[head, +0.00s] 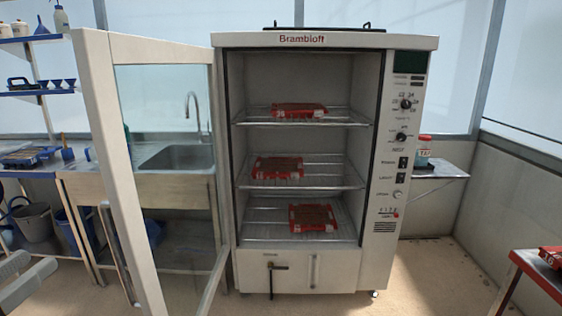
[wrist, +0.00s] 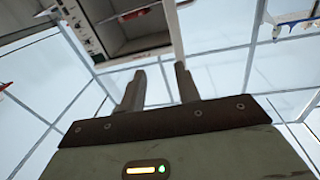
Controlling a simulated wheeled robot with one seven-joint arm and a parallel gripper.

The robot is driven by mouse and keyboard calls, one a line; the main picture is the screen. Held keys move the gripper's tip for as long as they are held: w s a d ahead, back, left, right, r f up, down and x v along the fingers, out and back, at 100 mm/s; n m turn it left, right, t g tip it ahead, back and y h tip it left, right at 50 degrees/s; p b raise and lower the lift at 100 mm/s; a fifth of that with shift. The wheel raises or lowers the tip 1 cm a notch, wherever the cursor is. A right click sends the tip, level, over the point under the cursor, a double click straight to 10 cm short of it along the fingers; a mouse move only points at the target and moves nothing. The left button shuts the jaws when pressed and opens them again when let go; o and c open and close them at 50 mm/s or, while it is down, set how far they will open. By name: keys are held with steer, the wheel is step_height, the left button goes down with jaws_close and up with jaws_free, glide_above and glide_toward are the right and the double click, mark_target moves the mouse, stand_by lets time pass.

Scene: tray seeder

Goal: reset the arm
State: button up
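My gripper (wrist: 158,84) shows in the wrist view with its two grey fingers apart and nothing between them. In the head view, two grey finger-like bars at the lower left edge look like my gripper (head: 22,277), in front of the open door and apart from everything. The rest of my arm is out of view. The wrist view is turned over, with part of the white cabinet at its top, beyond the fingers.
A white Brambloft cabinet (head: 308,41) stands ahead, its glass door (head: 97,150) swung open to the left. Red trays sit on its wire shelves: top (head: 299,111), middle (head: 277,168), bottom (head: 312,218). A sink bench (head: 178,158) is behind the door; a red table (head: 540,272) is at right.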

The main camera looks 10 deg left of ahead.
steer(key=w+a+r+n+g+y, duration=0.1)
steer(key=w+r+n+g+y, duration=0.3)
steer(key=w+r+n+y, duration=0.55)
steer(key=w+d+f+g+y+b, duration=0.1)
steer(key=w+d+f+g+y, duration=0.15)
steer(key=d+g, duration=0.25)
steer(key=s+d+f+g+h, duration=0.3)
steer(key=d+f, duration=0.3)
steer(key=d, duration=0.9)
steer(key=s+d+f+m+g+h+b, duration=0.1)
steer(key=s+d+f+g+h, duration=0.2)
steer(key=d, duration=1.2)
steer(key=s+d+f+g+h, duration=0.3)
steer(key=s+d+f+h, duration=0.2)
steer(key=d+f, duration=0.5)
steer(key=s+d, duration=0.1)
steer(key=d, duration=0.5)
steer(key=shift+s+h, duration=0.15)
steer(key=shift+h, duration=0.25)
steer(key=shift+d+f+m, duration=0.1)
steer(key=shift+m, duration=0.15)
